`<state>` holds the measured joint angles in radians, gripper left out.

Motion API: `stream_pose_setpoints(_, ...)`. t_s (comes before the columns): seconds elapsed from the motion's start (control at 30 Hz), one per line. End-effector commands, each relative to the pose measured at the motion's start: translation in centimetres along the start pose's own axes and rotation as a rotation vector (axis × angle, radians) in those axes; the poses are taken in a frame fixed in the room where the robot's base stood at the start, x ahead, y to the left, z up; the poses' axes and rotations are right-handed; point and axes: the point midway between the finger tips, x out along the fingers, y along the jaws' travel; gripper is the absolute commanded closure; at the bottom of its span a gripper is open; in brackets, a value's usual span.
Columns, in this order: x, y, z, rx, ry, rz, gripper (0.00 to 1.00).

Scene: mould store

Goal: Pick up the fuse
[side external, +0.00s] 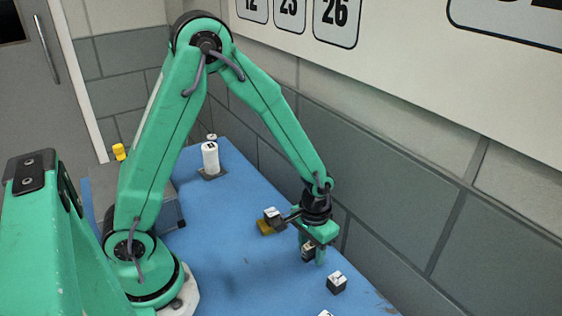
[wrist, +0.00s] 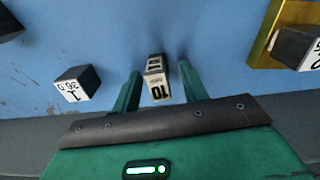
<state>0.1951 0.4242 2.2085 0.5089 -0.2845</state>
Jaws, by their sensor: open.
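The fuse (wrist: 156,78) is a small block with a dark top and a pale face with dark printing, "10" among it, in the wrist view. It stands between the two green fingers of my gripper (wrist: 159,82), with a gap visible on each side. In the side view the fuse (side external: 308,252) shows at the fingertips of my gripper (side external: 313,256), partly hidden by a finger. My gripper is open and low over the blue table.
A dark block with a white printed face (wrist: 78,84) stands left of my gripper; the side view shows a similar block (side external: 336,283) in front. A brass-coloured tray (wrist: 262,42) with a block is at right. A white bottle (side external: 210,158) stands farther back. The wall runs close alongside.

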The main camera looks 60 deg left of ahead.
Motion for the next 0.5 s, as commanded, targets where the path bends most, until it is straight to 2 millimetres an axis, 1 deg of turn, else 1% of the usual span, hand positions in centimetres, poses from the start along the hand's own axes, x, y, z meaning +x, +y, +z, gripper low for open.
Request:
stream_pose_setpoints(0.27,-0.02,0.0,0.0,0.0,0.0,0.0,0.56)
stream_pose_setpoints(0.3,-0.02,0.0,0.0,0.0,0.0,0.0,0.58)
stream_pose_setpoints(0.37,-0.03,0.0,0.0,0.0,0.0,0.0,0.7)
stream_pose_setpoints(0.5,-0.03,0.0,0.0,0.0,0.0,0.0,0.98)
